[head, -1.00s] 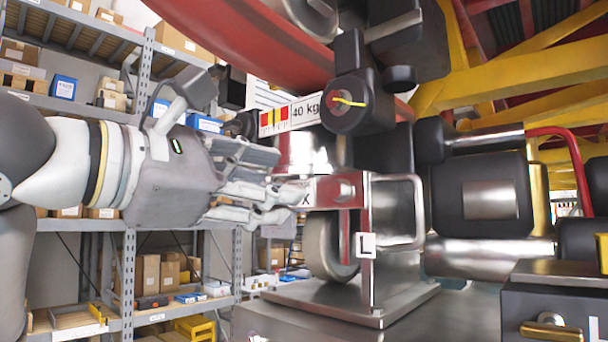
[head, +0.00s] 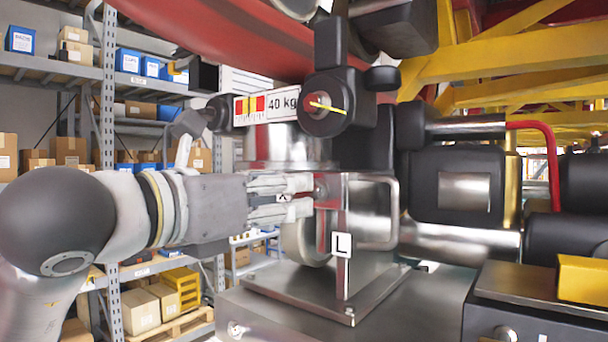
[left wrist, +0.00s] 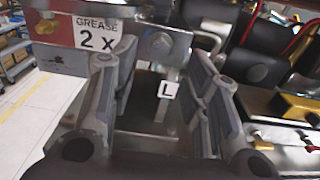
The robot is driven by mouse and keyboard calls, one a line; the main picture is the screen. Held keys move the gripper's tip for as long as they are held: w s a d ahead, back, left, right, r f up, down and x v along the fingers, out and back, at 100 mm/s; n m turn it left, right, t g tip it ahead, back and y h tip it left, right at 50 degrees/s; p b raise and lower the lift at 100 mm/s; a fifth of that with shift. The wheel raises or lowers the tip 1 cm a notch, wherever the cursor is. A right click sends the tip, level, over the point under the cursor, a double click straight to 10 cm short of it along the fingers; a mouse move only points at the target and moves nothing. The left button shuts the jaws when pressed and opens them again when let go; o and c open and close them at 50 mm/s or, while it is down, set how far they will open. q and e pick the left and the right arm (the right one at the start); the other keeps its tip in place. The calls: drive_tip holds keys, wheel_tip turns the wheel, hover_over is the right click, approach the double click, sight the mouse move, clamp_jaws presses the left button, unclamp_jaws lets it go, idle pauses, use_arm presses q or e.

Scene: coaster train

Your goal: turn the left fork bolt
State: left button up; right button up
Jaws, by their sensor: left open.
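The left fork bolt (head: 321,190) is a silver bolt head on the red-and-steel fork plate above the white "L" tag (head: 342,245). My left gripper (head: 310,197) points right at the plate, its fingertips close to the bolt; contact cannot be told. In the left wrist view the gripper (left wrist: 155,75) is open, with nothing between its fingers. There the bolt (left wrist: 161,43) sits beyond the fingertips, between them but high in the gap. A "GREASE 2 X" label (left wrist: 98,34) is left of it. The wheel (head: 303,243) is partly hidden behind the plate. My right gripper is out of view.
A steel handle loop (head: 390,212) stands right of the bolt. A dark box with a yellow block (head: 583,279) is at lower right. Shelves (head: 107,80) with boxes stand behind.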

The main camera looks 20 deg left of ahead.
sight(314, 191)
use_arm(q)
drive_tip(key=shift+p+x, duration=1.05)
drive_tip(key=shift+x, duration=1.65)
